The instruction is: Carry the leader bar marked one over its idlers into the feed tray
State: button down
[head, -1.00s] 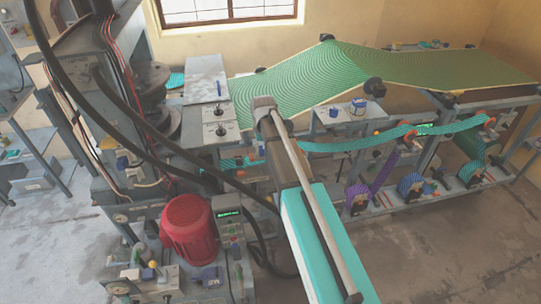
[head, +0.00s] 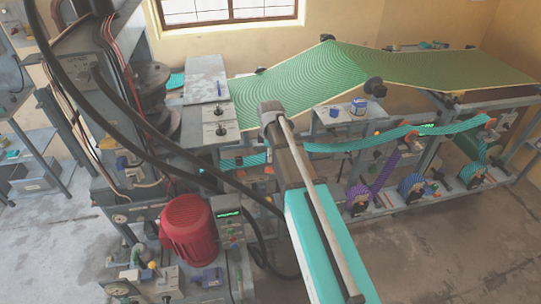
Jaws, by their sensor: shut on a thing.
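A teal patterned strip (head: 350,146) runs from the orange-ended idlers (head: 412,133) at the right, leftward until my arm covers it. A teal piece (head: 240,160) shows again left of my arm, beside the press. My gripper is hidden behind my own arm, so its fingers and what they hold do not show. The leader bar marked one and its mark cannot be made out. The feed tray cannot be told apart with certainty near the press.
Rolls of purple (head: 358,194) and blue (head: 410,184) web sit on the lower rack. A green patterned sheet (head: 300,85) spans above. A red motor (head: 188,228) and a control box (head: 229,216) stand at the front left. Black cables cross near my arm. Floor at the lower right is clear.

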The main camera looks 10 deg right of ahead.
jog(key=shift+s+d+n, duration=0.15)
jog(key=shift+s+n, duration=0.05)
jog(key=shift+n, duration=1.1)
jog(key=shift+w+f, duration=0.1)
jog(key=shift+w, duration=0.05)
jog(key=w+f+b, duration=0.1)
jog(key=w, duration=0.2)
jog(key=w+f+b, duration=0.2)
jog(key=w, duration=0.1)
jog(key=w+f+b, duration=0.1)
jog(key=w, duration=0.3)
jog(key=shift+f+b, duration=0.25)
jog(key=shift+b, duration=0.05)
jog(key=shift+s+f+b, duration=0.15)
jog(key=shift+f+b, duration=2.35)
jog(key=shift+b, duration=0.05)
jog(key=shift+c, duration=0.6)
grip_release()
